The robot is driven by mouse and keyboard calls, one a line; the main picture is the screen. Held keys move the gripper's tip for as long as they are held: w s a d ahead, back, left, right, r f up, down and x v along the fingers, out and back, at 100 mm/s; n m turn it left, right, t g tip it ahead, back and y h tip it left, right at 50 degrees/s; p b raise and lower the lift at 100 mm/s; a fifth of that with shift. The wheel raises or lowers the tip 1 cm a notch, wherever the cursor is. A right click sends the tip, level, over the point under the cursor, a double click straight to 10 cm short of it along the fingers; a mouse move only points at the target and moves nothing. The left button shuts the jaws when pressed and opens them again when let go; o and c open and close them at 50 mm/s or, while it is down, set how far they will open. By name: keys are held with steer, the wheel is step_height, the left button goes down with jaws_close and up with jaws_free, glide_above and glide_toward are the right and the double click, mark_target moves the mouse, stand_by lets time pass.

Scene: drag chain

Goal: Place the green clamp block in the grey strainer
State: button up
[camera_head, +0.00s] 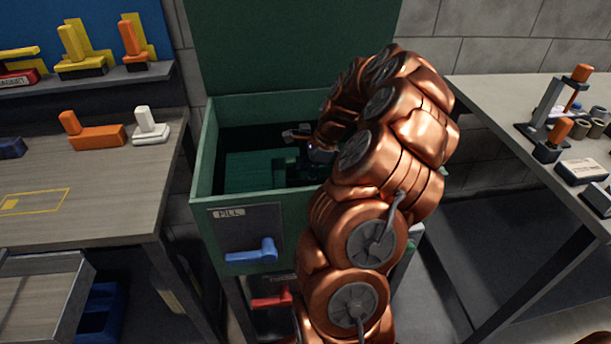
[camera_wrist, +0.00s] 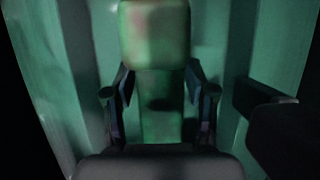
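My gripper (camera_head: 303,143) reaches down into an open green chest (camera_head: 203,150) in the head view, partly hidden by my arm. In the wrist view my gripper (camera_wrist: 160,95) has its two dark fingers apart. A dim green piece (camera_wrist: 160,115) with a wider block-like head (camera_wrist: 155,35) shows between and beyond them, likely the green clamp block. The fingers stand on either side of its narrower part; a slight gap seems to show, and contact cannot be made out. I cannot make out a grey strainer in either view.
The chest's raised lid (camera_head: 290,45) stands behind my arm. A left bench (camera_head: 100,185) holds an orange block (camera_head: 97,136) and a white block (camera_head: 150,125). A right bench (camera_head: 490,105) carries several small parts. A grey tray (camera_head: 35,305) is at lower left.

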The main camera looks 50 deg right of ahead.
mark_target(322, 172)
steer(key=shift+r, duration=0.1)
steer(key=v, duration=1.2)
steer(key=shift+r, duration=0.15)
stand_by(0.3)
